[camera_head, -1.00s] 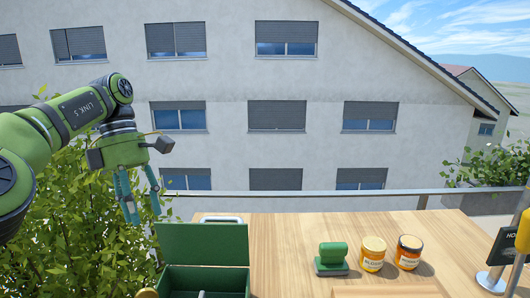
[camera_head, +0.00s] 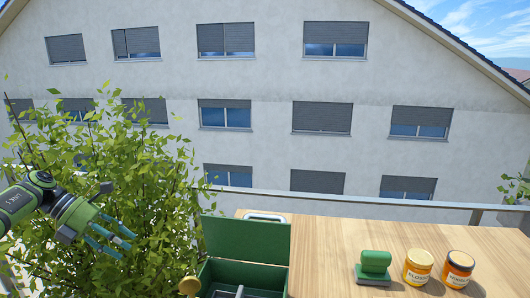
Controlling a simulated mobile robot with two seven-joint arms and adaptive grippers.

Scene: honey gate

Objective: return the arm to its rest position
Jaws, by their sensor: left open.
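My left gripper (camera_head: 113,238) is at the lower left, at the end of my green arm. Its two blue-grey fingers are apart, with nothing between them. They point right and slightly down, in front of a leafy bush and left of the green box. My right gripper is not in view.
A wooden table (camera_head: 340,240) fills the lower right. On it stand an open green box (camera_head: 246,240) with its lid raised, a green stamp (camera_head: 375,265) and two honey jars, one yellow (camera_head: 417,268) and one orange (camera_head: 457,270). A bush (camera_head: 110,160) and a railing (camera_head: 400,202) are behind.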

